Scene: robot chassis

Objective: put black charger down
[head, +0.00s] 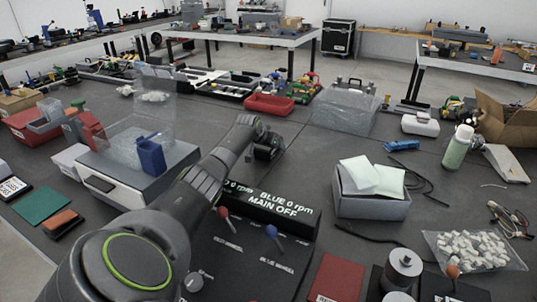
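My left arm reaches in from the bottom left over the dark table. Its gripper (266,146) is near the middle of the table, behind the black display box. Dark shapes show at the gripper's end, but I cannot tell the fingers from anything held between them. I cannot pick out a black charger for certain; it may be hidden or blend with the dark gripper. My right gripper is not in view.
A black display box (272,208) with two knobbed levers stands below the gripper. Bare table lies between the gripper and the grey bin.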

